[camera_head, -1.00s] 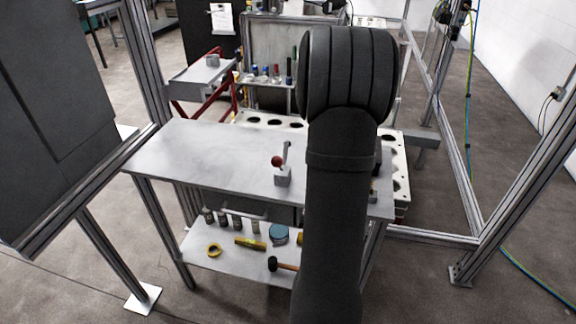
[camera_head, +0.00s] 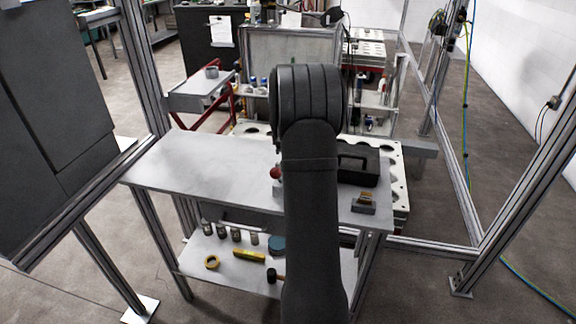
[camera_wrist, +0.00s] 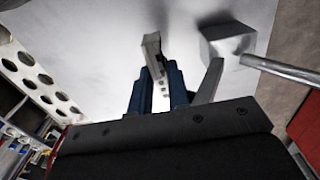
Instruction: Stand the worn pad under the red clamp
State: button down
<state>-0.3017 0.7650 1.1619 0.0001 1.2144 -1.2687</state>
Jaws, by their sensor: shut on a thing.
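In the wrist view, the blue fingers of my gripper (camera_wrist: 158,76) are shut on a thin, pale grey piece (camera_wrist: 152,46), which looks like the worn pad. It stands out beyond the fingertips over the pale tabletop. I cannot tell whether it touches the table. A grey block with a rod (camera_wrist: 228,42), which looks like part of the clamp, is right of the fingers and apart from the pad. In the head view, the clamp's red ball (camera_head: 276,173) shows at the left edge of my arm; the rest of the clamp is mostly hidden. My gripper is hidden there behind my arm.
The table (camera_head: 200,165) is bare on its left half. A black open-topped box (camera_head: 358,165) and a small grey block with a yellowish top (camera_head: 363,203) stand at its right end. A lower shelf (camera_head: 225,265) holds a tape roll, several cylinders and a mallet.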

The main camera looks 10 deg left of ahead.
jog(key=shift+f, duration=1)
jog(key=shift+f, duration=0.15)
jog(key=c, duration=1.4)
grip_release()
jog(key=shift+o, duration=0.2)
notch_tip(320, 180, up, 12)
jog(key=shift+r, duration=0.2)
